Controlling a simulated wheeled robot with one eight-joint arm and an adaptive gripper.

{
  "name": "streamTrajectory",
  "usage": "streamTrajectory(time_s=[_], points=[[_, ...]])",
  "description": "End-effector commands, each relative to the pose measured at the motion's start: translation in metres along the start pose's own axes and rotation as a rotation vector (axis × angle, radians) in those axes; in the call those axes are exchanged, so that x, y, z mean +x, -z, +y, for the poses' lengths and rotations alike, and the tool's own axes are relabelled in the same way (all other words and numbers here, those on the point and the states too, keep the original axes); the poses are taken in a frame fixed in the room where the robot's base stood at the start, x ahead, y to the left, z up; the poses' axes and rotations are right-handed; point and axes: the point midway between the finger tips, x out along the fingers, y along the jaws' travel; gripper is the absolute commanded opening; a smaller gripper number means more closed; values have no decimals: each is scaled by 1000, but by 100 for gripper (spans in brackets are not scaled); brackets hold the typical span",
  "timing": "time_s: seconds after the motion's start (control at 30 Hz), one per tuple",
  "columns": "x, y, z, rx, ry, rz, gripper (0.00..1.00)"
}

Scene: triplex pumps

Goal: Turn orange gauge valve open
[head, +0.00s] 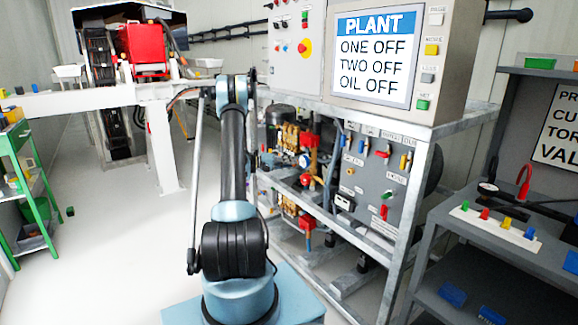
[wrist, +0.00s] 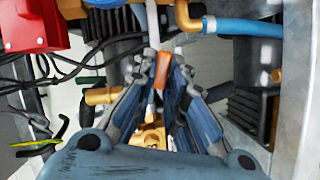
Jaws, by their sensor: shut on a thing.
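The orange gauge valve's handle (wrist: 164,72) shows as a small upright orange lever near the middle of the wrist view. My gripper (wrist: 161,60) is shut on it, with a blue-grey finger on each side. The fingers cover part of the handle, and the valve body under it is hard to make out. In the head view my arm stands in front of the pump rig; the gripper and the orange handle cannot be made out there.
Brass fittings (wrist: 103,95), a blue hose (wrist: 245,28) and a red block (wrist: 30,25) crowd the gripper. In the head view the pump rig's metal frame (head: 412,200) stands beside my arm, under the PLANT sign (head: 372,60). Open floor (head: 100,235) lies left, before a green cart (head: 22,190).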

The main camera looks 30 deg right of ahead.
Motion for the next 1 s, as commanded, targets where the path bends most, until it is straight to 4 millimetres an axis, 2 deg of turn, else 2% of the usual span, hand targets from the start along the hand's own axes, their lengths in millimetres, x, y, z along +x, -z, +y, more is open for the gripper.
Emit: streamTrajectory(time_s=[0.43, 1.0], points=[[-2, 1, -6, -251, -100, 6, 0], [-1, 0, -7, -307, -123, 5, 0]])
